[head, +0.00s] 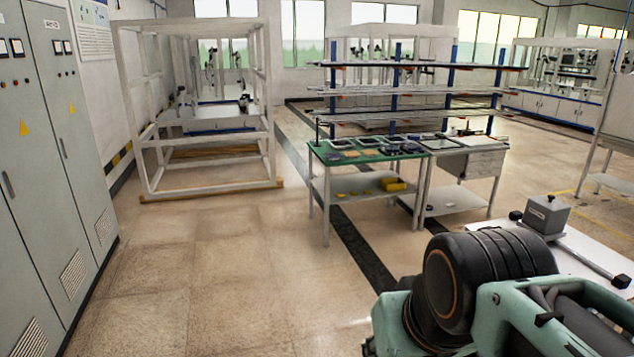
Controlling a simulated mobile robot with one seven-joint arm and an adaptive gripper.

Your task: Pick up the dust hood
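A small grey box-like cover (546,213) with a knob on top and a small label on its front stands on a white tabletop at the right. It looks most like the dust hood, but I cannot confirm this. My arm fills the lower right in front of the tabletop. My gripper is not in view.
The white tabletop (596,255) carries a grey bar (590,256) with black ends beside the box. A green-topped workbench (376,158) with several flat items stands mid-room, near a white frame (150,185). Grey cabinets (60,130) line the left. The tiled floor (200,270) between is clear.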

